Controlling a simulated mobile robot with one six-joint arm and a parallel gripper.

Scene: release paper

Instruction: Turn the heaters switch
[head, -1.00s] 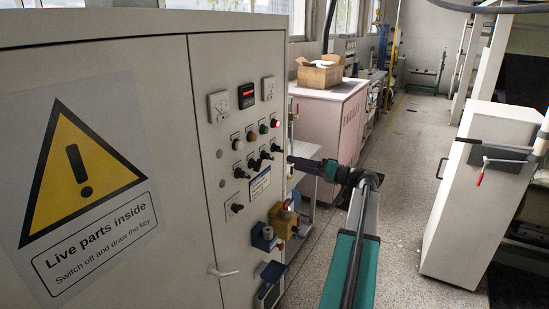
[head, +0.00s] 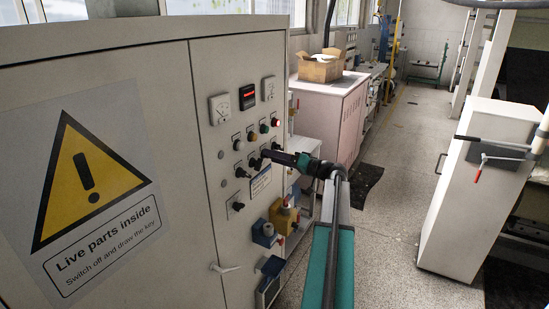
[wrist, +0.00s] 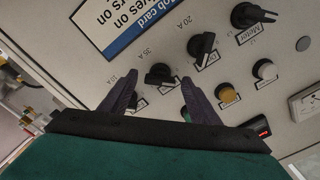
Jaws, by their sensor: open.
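The heaters switch cannot be picked out by name, as its label is not readable. In the wrist view a black rotary knob (wrist: 160,75) marked 35 A sits ahead of and between the fingertips of my gripper (wrist: 157,86). A second black knob (wrist: 203,46) marked 20 A and a third (wrist: 250,15) lie up and to the right. In the head view my gripper (head: 266,154) is at the row of black knobs on the cabinet panel (head: 215,145). It is open. Contact with a knob cannot be told. The left finger partly hides a spot by the 10 A label.
White and amber indicator buttons (wrist: 226,92) lie close to the right finger. Blue and yellow sockets (head: 264,234) stick out below the knobs. A pink cabinet (head: 325,110) with a cardboard box (head: 320,66) stands behind.

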